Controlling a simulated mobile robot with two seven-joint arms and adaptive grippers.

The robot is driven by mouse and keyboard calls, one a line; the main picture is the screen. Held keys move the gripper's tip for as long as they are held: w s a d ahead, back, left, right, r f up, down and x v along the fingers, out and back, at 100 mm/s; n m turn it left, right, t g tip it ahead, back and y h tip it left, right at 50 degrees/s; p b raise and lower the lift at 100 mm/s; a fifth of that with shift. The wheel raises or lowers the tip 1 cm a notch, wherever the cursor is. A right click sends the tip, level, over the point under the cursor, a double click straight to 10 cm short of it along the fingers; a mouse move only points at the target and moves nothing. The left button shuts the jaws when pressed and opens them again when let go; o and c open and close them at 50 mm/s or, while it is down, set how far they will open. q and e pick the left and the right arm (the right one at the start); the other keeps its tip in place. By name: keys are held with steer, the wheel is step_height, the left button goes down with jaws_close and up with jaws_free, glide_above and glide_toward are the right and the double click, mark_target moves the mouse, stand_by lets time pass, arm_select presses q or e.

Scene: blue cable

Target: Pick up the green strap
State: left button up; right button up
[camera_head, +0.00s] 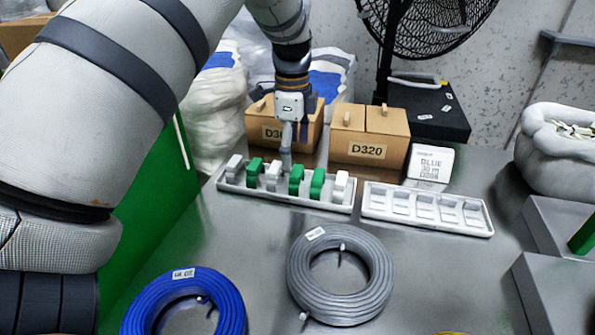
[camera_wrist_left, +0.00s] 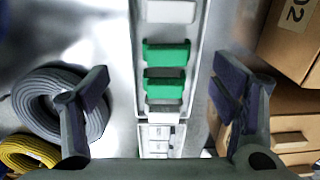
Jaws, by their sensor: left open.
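Three green straps stand in a white slotted tray (camera_head: 330,207) in the head view: one at the left (camera_head: 254,170) and two side by side right of centre (camera_head: 296,179), (camera_head: 317,183). White straps (camera_head: 341,186) stand among them. My left gripper (camera_head: 286,160) points down over the tray. In the left wrist view my left gripper (camera_wrist_left: 165,92) is open and empty, its fingers either side of the tray. Two green straps (camera_wrist_left: 166,53), (camera_wrist_left: 164,85) lie between the fingers, not visibly touched. My right gripper is in neither view.
An emptier white tray (camera_head: 428,208) sits to the right. Cardboard boxes (camera_head: 370,136) stand close behind the trays, one labelled D320. A blue cable coil (camera_head: 180,290) and a grey coil (camera_head: 340,275) lie in front. Bare tabletop separates the coils from the trays.

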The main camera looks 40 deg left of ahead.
mark_target(296, 170)
arm_select(q)
steer(key=f, duration=0.5)
steer(key=w+f, duration=0.1)
steer(key=f, duration=0.2)
steer(key=shift+f+b, duration=0.1)
steer(key=shift+b, duration=0.25)
steer(key=c, duration=0.9)
